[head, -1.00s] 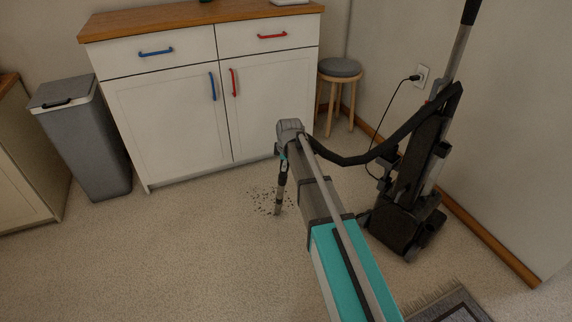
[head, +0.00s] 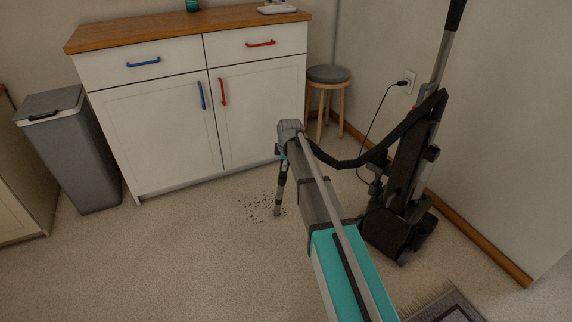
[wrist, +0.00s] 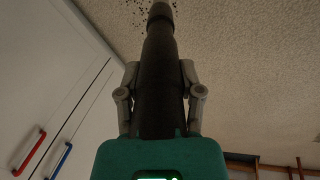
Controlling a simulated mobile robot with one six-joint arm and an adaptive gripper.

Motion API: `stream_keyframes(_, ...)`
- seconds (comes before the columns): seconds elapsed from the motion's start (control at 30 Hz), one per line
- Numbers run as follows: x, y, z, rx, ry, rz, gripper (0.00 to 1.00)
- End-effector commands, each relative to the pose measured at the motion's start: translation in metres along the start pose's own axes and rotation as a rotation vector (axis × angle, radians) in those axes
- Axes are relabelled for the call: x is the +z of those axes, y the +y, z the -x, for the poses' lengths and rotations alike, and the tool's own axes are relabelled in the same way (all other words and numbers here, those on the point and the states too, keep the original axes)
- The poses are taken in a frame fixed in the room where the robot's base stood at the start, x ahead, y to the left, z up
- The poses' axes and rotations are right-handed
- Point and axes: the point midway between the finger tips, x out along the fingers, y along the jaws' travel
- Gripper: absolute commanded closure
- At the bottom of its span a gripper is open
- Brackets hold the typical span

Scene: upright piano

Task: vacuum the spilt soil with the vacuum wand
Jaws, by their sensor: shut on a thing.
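The vacuum wand (head: 279,195) is a dark tube pointing down, its lower end at or just above the carpet. My gripper (head: 281,156) is shut on the wand; in the wrist view its two fingers (wrist: 158,95) close on either side of the dark tube (wrist: 160,60). The spilt soil (head: 257,206) is a scatter of dark specks on the carpet, mostly left of the wand's tip. Specks of soil (wrist: 138,12) also show around the tip in the wrist view. Whether the tip touches the carpet cannot be told.
The black upright vacuum (head: 402,190) stands at right, its hose (head: 345,161) running to the wand and its cord to a wall outlet (head: 408,80). A white cabinet (head: 160,135), grey bin (head: 75,150) and stool (head: 328,76) stand behind. A rug (head: 450,305) lies front right. Carpet at left is clear.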

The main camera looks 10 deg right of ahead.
Motion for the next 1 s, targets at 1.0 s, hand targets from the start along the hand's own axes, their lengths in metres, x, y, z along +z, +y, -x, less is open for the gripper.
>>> stream_keyframes(1.0, 0.017, 0.021, -0.004, 0.001, 0.000, 0.001, 1.00)
